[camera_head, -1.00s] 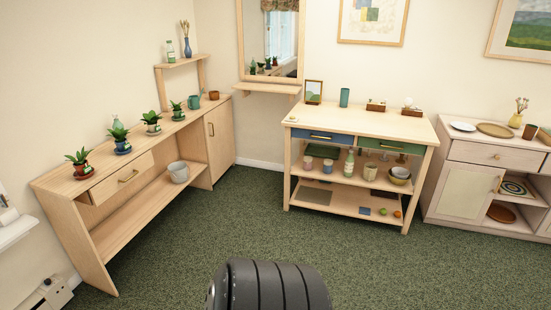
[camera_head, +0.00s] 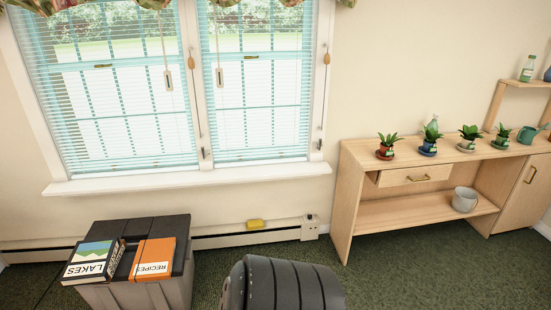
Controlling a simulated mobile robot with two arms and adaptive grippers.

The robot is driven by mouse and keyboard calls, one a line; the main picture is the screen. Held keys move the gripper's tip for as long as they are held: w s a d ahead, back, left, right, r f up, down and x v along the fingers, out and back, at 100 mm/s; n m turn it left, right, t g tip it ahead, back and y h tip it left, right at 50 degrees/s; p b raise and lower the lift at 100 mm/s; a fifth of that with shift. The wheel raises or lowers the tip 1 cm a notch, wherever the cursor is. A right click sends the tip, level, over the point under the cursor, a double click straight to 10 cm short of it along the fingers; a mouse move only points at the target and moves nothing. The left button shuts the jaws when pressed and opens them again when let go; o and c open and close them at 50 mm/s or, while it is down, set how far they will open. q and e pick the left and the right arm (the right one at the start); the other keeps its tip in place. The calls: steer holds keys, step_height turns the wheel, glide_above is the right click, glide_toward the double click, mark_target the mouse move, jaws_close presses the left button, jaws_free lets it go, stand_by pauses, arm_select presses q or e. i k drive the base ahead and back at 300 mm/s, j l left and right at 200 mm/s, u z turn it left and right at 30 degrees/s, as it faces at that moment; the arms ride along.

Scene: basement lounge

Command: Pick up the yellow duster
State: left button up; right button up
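A small yellow block-like thing (camera_head: 255,224) lies at the wall below the window, at the top edge of the low white baseboard heater (camera_head: 262,237). It is the only yellow thing of that sort in view and looks like the yellow duster, but it is too small to tell its material. No gripper touches it. Neither of my grippers is in view.
A grey bin (camera_head: 180,290) with two books on its lid stands left of the heater's bare stretch. A wooden plant bench (camera_head: 350,200) with several potted plants stands at the right. Green carpet (camera_head: 380,280) is open in front of the bench.

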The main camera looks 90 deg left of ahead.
mark_target(257, 224)
steer(key=u, duration=3)
steer(key=i+z, duration=0.2)
steer(key=i, duration=0.35)
steer(key=i+j+z, duration=0.2)
steer(key=i, duration=0.3)
